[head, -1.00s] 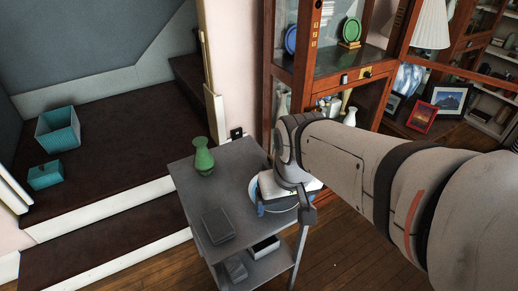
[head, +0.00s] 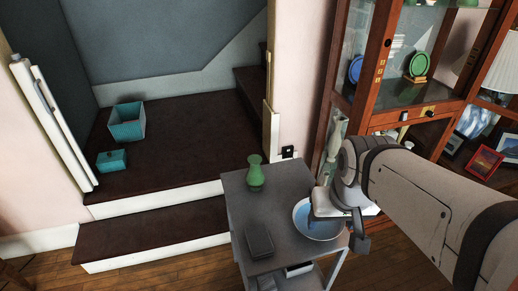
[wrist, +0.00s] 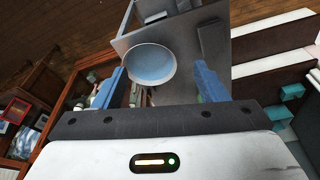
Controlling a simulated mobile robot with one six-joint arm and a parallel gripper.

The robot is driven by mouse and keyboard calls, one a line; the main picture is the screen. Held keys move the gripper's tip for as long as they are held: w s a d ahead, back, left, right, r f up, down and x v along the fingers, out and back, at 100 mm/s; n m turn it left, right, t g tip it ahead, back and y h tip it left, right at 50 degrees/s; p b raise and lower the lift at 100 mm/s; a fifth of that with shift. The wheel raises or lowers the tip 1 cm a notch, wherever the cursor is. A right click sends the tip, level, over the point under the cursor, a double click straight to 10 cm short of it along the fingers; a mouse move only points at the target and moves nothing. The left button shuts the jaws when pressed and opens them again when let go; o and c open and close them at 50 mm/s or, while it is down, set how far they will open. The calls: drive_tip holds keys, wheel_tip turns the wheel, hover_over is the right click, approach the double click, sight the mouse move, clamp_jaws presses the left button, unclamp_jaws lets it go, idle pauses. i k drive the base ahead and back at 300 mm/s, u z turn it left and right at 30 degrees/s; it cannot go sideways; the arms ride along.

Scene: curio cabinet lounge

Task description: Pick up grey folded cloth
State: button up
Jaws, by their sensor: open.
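A dark grey, flat, squarish item (head: 259,240), which looks like the grey folded cloth, lies on the front left of the grey side table's top (head: 285,205). In the wrist view it seems to be the dark shape (wrist: 211,40) at upper right, beyond the bowl. My gripper (head: 338,222) is above the table's right edge, beside and partly over a white bowl with a blue inside (head: 318,228). Its blue fingers are open and apart in the wrist view (wrist: 162,85), with nothing held. The gripper is well to the right of the dark item.
A green vase (head: 255,172) stands at the table's back left. The table has a lower shelf holding things partly hidden. A wooden glass cabinet (head: 390,95) rises close behind my arm. Carpeted steps at left hold a teal open box (head: 127,124) and a smaller teal box (head: 111,160).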

sight(260, 244)
drive_tip(key=z, duration=1.3)
drive_tip(key=k, duration=0.7)
drive_tip(key=u, duration=1.75)
drive_tip(key=i, duration=0.5)
